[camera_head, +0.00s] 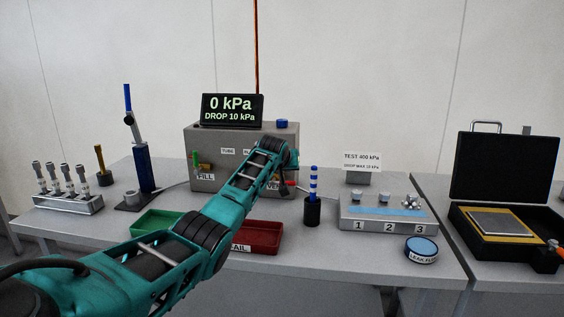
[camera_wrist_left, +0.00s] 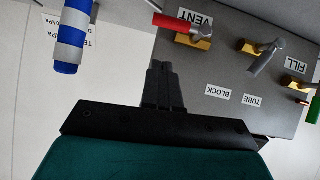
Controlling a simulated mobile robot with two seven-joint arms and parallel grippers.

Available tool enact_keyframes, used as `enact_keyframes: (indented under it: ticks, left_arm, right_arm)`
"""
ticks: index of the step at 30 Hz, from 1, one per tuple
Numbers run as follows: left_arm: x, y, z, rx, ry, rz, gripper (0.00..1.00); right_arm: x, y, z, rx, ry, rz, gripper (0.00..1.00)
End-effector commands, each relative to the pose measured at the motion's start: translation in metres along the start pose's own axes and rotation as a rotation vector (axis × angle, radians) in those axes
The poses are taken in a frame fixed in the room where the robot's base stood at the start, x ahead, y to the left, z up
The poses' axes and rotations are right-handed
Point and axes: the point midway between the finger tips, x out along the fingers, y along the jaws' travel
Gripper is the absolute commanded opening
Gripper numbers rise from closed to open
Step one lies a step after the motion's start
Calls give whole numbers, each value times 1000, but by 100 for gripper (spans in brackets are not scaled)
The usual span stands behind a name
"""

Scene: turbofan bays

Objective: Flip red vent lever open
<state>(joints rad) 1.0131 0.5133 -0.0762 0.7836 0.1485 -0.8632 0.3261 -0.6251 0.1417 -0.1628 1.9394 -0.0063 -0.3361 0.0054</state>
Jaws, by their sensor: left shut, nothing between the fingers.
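The red vent lever (camera_wrist_left: 174,23) is in the left wrist view, its handle lying sideways from a grey hub on a brass valve body (camera_wrist_left: 193,42). The VENT label (camera_wrist_left: 195,16) is next to it. In the head view, a bit of red shows beside the partly covered VENT label, just past my arm's end. My left gripper (camera_wrist_left: 162,66) is shut and empty, in front of the grey panel box (camera_head: 232,180). In the wrist picture its fingertips are below the red lever, apart from it. My right gripper is not in view.
Near the vent valve are a grey-handled valve (camera_wrist_left: 266,58) and the green fill lever (camera_head: 195,159). A blue-striped plug (camera_head: 313,185) stands in a black holder right of the box. Green (camera_head: 144,225) and red (camera_head: 275,238) trays lie in front. The display (camera_head: 231,109) reads 0 kPa.

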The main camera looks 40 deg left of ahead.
Motion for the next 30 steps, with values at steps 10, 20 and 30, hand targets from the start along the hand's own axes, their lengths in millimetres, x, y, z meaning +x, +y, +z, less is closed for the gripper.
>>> enact_keyframes:
  ticks: [10, 20, 30]
  left_arm:
    - [-37, 0, -1, 1, 2, 0, 0]
    - [-67, 2, 0, 0, 0, 0, 0]
    - [-72, 2, 0, -1, -1, 0, 0]
  right_arm:
    - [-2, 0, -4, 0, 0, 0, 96]
    - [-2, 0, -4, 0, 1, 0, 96]
    - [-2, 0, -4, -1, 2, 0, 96]
